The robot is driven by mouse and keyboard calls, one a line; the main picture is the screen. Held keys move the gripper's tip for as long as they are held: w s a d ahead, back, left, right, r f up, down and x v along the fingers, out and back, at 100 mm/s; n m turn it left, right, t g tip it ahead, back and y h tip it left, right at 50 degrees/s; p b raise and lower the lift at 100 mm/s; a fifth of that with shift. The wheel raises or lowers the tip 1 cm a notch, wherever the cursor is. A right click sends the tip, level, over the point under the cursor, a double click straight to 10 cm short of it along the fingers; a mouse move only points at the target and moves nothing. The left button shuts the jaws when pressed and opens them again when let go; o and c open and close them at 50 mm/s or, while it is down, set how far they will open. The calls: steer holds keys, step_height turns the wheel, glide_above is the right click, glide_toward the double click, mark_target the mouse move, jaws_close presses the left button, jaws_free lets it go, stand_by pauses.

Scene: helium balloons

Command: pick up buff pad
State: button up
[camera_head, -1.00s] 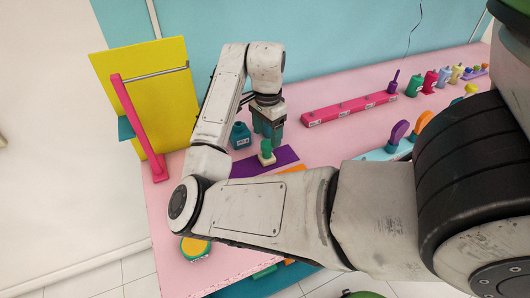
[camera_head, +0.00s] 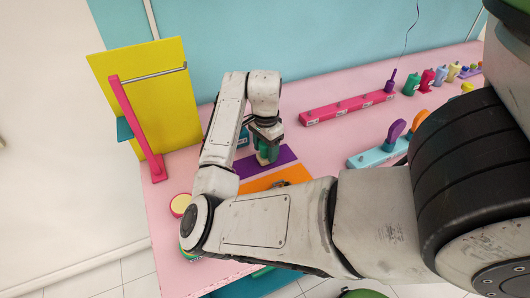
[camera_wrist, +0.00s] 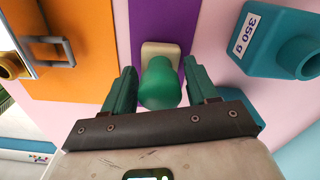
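The buff pad, which I take to be the piece with a rounded green knob (camera_wrist: 161,84) on a cream block (camera_wrist: 160,50), sits on the purple mat (camera_wrist: 148,15) in the wrist view. My gripper (camera_wrist: 159,66) is open, with one teal finger on each side of the knob. Small gaps seem to show between fingers and knob, so I see no grip. In the head view my gripper (camera_head: 267,152) is low over the purple mat (camera_head: 284,155) and hides the pad.
In the head view, a yellow panel (camera_head: 165,100) stands at the left and a pink rack (camera_head: 348,107) lies behind.

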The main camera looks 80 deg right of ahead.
steer(key=c, duration=0.9)
steer(key=shift+r, duration=0.15)
